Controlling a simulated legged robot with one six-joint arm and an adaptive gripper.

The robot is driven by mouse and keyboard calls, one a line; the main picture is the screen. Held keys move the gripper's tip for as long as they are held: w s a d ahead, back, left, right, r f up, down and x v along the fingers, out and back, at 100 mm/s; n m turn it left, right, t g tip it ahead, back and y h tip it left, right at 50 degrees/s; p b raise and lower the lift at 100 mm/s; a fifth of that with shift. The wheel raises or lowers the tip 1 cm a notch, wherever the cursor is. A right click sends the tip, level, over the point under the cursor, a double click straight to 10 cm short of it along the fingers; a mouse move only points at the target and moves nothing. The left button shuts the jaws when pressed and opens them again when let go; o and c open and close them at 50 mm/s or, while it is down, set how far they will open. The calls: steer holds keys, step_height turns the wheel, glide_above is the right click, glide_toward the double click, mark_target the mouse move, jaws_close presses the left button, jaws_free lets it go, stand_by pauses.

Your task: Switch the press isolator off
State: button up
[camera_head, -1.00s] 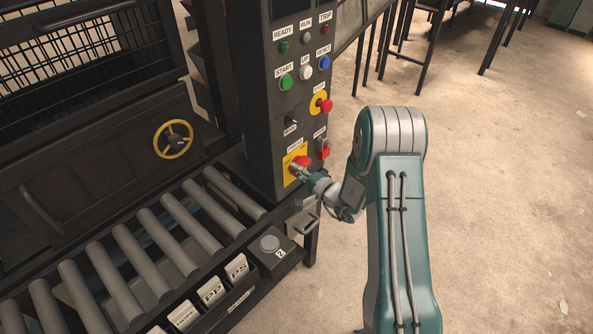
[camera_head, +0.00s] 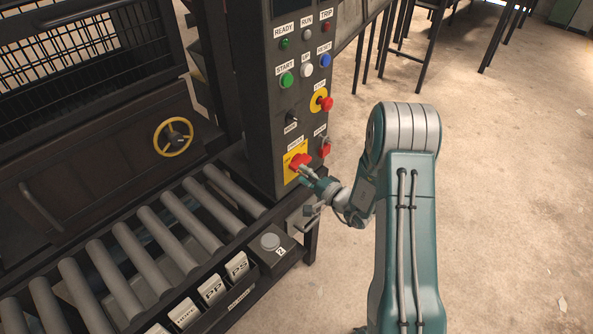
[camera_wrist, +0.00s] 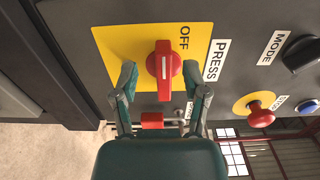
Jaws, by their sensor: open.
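The press isolator is a red rotary handle (camera_wrist: 164,70) on a yellow plate (camera_wrist: 115,42) marked OFF, beside a PRESS label in the wrist view. In the head view the red handle (camera_head: 299,161) sits low on the dark control panel (camera_head: 262,110). My gripper (camera_wrist: 162,83) is open, with one finger on each side of the handle's lower end in the wrist view. I cannot tell whether either finger touches it. In the head view my gripper (camera_head: 308,173) is close in front of the handle and partly covers the plate.
A red emergency stop (camera_head: 325,103) on a yellow ring and a smaller red switch (camera_head: 325,148) are on the panel near my gripper. A black MODE knob (camera_head: 291,118) is above the isolator. Conveyor rollers (camera_head: 205,208) lie at left. Open floor is at right.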

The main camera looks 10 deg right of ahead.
steer(key=v, duration=0.8)
steer(key=shift+s+d, duration=0.2)
steer(key=shift+s, duration=0.1)
steer(key=shift+f, duration=0.1)
steer(key=s+a+r+n+g+y, duration=0.2)
steer(key=s+a+r+n+g, duration=0.7)
steer(key=s+a+r+g, duration=0.4)
steer(key=s+d+r+n+t+h, duration=0.1)
steer(key=s+d+r+t+h, duration=0.3)
steer(key=s+d+r+h, duration=0.4)
steer(key=s+r+h, duration=0.3)
steer(key=s+h, duration=0.1)
steer(key=shift+s+n+h, duration=0.15)
steer(key=shift+n+h, duration=0.15)
